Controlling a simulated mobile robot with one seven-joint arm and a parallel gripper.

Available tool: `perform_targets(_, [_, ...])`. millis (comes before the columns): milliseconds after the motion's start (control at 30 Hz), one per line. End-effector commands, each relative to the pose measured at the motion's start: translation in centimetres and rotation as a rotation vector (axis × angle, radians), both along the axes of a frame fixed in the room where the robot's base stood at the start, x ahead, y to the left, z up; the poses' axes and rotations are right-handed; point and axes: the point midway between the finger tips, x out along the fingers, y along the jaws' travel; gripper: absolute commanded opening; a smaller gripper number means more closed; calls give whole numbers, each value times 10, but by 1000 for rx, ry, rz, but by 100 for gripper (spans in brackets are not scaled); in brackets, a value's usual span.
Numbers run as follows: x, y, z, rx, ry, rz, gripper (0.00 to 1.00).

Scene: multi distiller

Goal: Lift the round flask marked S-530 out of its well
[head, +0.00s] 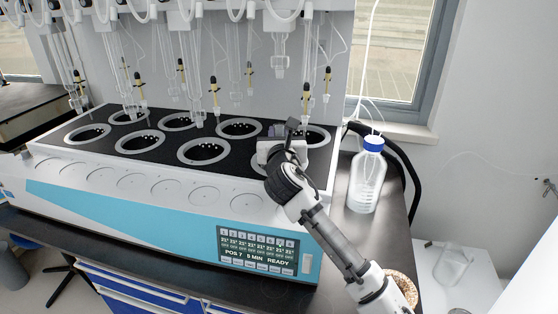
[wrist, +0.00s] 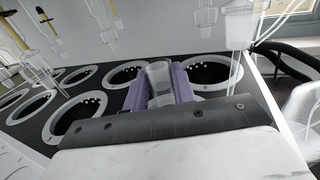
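My gripper (head: 279,133) is over the right end of the distiller's black deck, above the front-right well, which my arm mostly hides. In the wrist view its purple fingers (wrist: 163,84) stand close on both sides of a clear glass neck (wrist: 160,76) and appear shut on it. The flask's round body is hidden below the gripper, so I cannot tell how deep it sits in the well. No S-530 marking is legible.
The distiller (head: 150,210) has several other ringed wells, including an empty-looking one (head: 205,151) to the left. Glass tubes and yellow-tipped droppers (head: 214,92) hang behind and above. A blue-capped bottle (head: 368,178) stands right of the machine. The display (head: 257,249) reads READY.

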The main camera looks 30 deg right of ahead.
Motion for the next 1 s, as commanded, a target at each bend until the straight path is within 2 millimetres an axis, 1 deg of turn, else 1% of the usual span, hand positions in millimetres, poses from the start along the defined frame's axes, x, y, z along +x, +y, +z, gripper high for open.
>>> perform_targets(33, [0, 0, 0, 1, 1, 0, 4])
perform_targets(67, [0, 0, 0, 1, 1, 0, 0])
perform_targets(100, [0, 0, -1, 1, 1, 0, 0])
perform_targets(367, [0, 0, 3, 0, 0, 0, 0])
perform_targets(1000, [0, 0, 41, -1, -1, 1, 0])
